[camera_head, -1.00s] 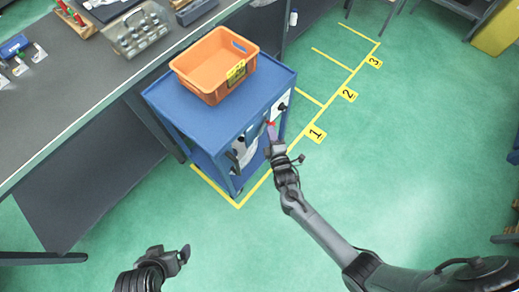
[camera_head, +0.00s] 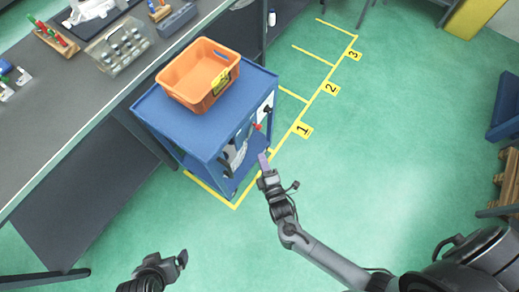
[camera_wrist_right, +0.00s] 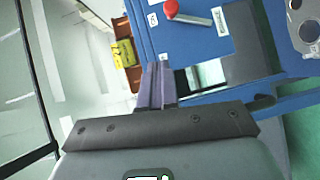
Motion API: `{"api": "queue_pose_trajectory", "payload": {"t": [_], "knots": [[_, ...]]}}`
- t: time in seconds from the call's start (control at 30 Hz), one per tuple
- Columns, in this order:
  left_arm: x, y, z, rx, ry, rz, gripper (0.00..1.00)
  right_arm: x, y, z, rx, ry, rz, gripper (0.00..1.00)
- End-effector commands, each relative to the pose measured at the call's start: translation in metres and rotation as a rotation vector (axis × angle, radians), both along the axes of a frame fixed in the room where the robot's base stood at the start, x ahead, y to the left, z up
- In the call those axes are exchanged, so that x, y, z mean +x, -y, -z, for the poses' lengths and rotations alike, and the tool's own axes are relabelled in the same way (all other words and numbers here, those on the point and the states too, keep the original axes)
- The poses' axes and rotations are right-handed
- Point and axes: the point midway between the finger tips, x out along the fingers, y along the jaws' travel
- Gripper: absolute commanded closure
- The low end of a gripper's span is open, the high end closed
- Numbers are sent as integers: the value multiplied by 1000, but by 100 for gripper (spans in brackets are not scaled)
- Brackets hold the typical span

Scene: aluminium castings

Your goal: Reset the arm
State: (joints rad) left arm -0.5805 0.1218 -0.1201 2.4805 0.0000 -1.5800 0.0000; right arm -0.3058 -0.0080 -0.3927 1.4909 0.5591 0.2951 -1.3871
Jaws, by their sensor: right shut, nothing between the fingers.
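My right gripper (camera_head: 263,160) is in front of the blue cart (camera_head: 205,130), over the green floor in the head view. In the right wrist view its purple fingers (camera_wrist_right: 156,85) are together with nothing between them. The cart's blue panel and a red knob (camera_wrist_right: 171,9) show beyond them. My left gripper (camera_head: 183,259) is at the bottom left of the head view, away from the cart. Its fingertips are too small to tell whether they are open.
An orange crate (camera_head: 172,87) stands on the cart. A grey workbench (camera_head: 60,110) with a metal casting (camera_head: 118,45) runs along the left. Yellow floor lines with markers 1, 2 and 3 (camera_head: 302,130) lie right of the cart. The green floor at centre right is clear.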

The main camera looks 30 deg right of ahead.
Motion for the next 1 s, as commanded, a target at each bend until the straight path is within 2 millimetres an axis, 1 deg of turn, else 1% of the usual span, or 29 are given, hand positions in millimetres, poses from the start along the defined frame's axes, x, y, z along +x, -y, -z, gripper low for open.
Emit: {"api": "queue_pose_trajectory", "payload": {"t": [0.17,0.67,0.77,0.83,0.87,0.9,0.97,1.0], "knots": [[0,2,-2,-7,0,-4,3,-9,-1,-2,0,0,0,100],[0,1,-1,-4,-1,-2,3,-10,-1,-1,0,-3,0,100],[0,0,-1,0,-1,0,3,-19,1,6,-4,-20,0,100],[0,0,-1,3,-1,1,3,-31,10,14,-14,-39,9,100],[0,-1,-2,3,-1,2,3,-34,19,9,-15,-31,20,100],[0,-1,-2,5,1,3,3,-34,26,-2,-9,-15,25,100],[0,-2,-2,7,1,4,3,-34,37,-15,13,-21,27,100],[0,-2,-2,8,0,4,3,-33,43,-23,51,-39,28,100]]}}
